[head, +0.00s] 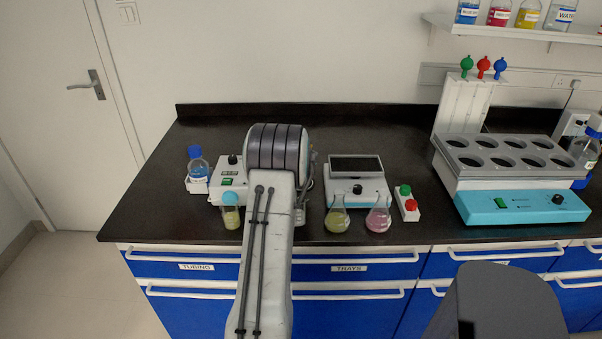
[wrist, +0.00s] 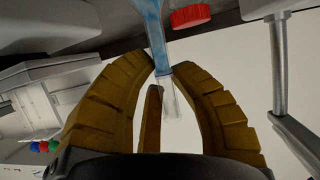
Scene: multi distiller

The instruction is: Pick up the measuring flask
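In the wrist view, the measuring flask (wrist: 157,42) shows as a narrow, translucent bluish glass neck with a clear end. My gripper (wrist: 164,69) has its brown ridged fingers curved in around this neck, their tips close against the glass, so it looks shut on it. The flask's body is out of the wrist view. In the head view my arm reaches over the black bench and hides the gripper and whatever it holds. Whether the flask rests on the bench cannot be told.
In the head view, a blue-liquid bottle (head: 198,171) and a small yellow-liquid vessel (head: 231,213) stand left of my arm. A yellow flask (head: 338,219) and a pink flask (head: 378,218) stand right of it. A block heater (head: 522,206) fills the bench's right. A red cap (wrist: 190,17) is beside the neck.

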